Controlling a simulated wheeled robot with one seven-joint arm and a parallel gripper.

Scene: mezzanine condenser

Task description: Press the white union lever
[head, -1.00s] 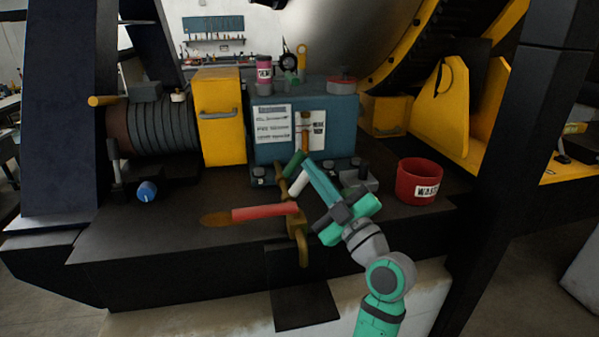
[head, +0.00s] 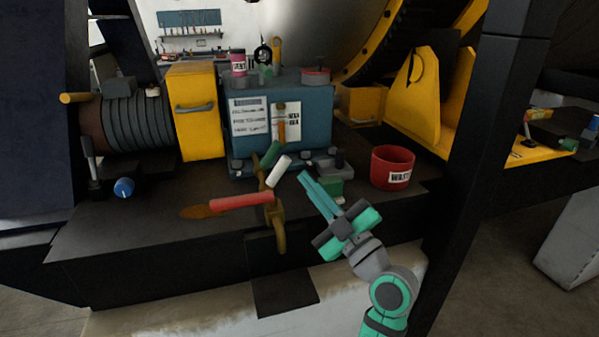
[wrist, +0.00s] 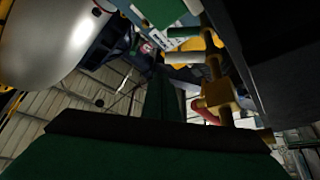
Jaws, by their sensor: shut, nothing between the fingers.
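The white union lever (head: 279,170) is a short white handle on a brass pipe fitting (head: 278,215), tilted up to the right. A green lever (head: 271,155) sits just above it and a long red lever (head: 242,201) reaches left below it. My gripper (head: 303,175) is shut and empty, just right of the white lever in the head view, with a small gap in the picture. In the wrist view the white lever (wrist: 184,57) shows beyond the fingers, between the green lever (wrist: 184,32) and the brass fitting (wrist: 216,92).
A blue box (head: 310,135) with labels stands behind the levers, with a yellow cabinet (head: 196,130) to its left. A red waste bin (head: 391,168) and a dark post (head: 470,150) are on the right. A blue knob (head: 124,187) is at the left.

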